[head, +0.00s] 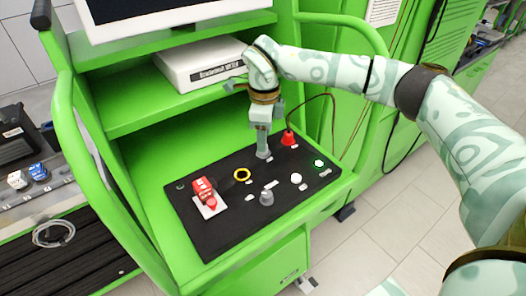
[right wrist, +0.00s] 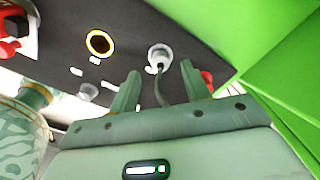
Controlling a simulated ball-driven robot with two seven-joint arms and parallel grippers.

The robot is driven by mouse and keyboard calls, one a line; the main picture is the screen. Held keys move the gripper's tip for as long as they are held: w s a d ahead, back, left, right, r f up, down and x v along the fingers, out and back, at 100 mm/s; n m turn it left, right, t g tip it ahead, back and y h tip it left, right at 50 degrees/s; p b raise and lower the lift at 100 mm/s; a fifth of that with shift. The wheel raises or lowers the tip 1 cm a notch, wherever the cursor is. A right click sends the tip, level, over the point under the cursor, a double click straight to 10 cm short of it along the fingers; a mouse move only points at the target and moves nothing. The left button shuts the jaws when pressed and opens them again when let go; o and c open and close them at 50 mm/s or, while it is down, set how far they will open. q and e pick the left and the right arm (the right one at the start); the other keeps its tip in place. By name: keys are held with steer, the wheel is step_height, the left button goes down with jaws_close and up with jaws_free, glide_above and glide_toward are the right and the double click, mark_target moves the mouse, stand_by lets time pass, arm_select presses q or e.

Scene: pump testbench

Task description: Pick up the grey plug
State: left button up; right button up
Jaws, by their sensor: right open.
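The grey plug (right wrist: 160,55) sits on the black panel in the right wrist view, a round light-grey body with a dark cable running from it toward my gripper. In the head view its lower part (head: 263,153) shows just below my right gripper (head: 263,130). My right gripper also shows in the right wrist view (right wrist: 158,85), with its two fingers apart and nothing held between them. The plug lies beyond the fingertips, roughly centred between them. I cannot tell whether the fingers touch it. My left gripper is not in view.
A red plug (head: 289,138) with a cable stands close to the right of my gripper. A white box (head: 200,65) sits on the shelf behind.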

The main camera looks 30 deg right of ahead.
step_height(320, 180, down, 3)
steer(key=shift+w+f, duration=0.1)
steer(key=shift+w, duration=0.05)
steer(key=shift+a+f+b, duration=0.1)
steer(key=shift+f+b, duration=0.1)
steer(key=shift+b, duration=0.1)
steer(key=c, duration=0.9)
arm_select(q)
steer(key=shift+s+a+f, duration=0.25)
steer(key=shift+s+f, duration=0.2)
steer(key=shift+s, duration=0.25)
